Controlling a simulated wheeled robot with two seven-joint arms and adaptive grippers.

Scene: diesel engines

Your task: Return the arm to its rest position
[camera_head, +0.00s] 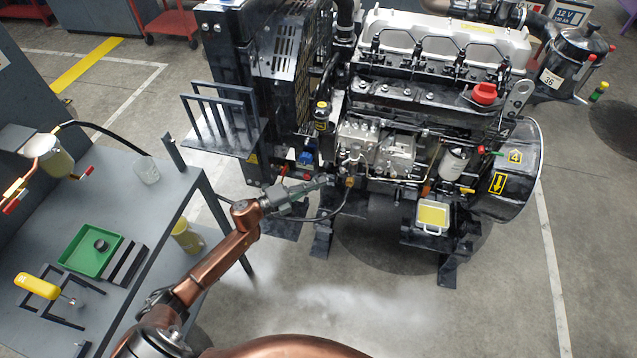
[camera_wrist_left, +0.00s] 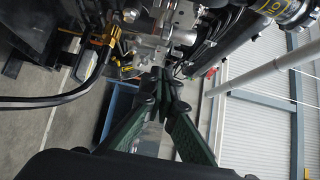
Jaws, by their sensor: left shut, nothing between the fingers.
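My left arm, copper-coloured, comes in from the lower left in the head view. Its gripper (camera_head: 322,182) points right toward the side of the diesel engine (camera_head: 430,75), close to the pipes and fittings at its lower left. In the left wrist view the gripper's dark green fingers (camera_wrist_left: 160,78) come together at their tips, shut and empty. Engine parts and hoses show just beyond the tips; I cannot tell whether they touch. My right gripper is not in view.
A grey workbench (camera_head: 180,190) stands at the left with a green tray (camera_head: 88,250), a yellow-handled tool (camera_head: 38,286) and a clear cup (camera_head: 146,170). A black hose runs near my gripper. A small tray with yellow contents (camera_head: 433,216) sits below the engine. The floor in front is open.

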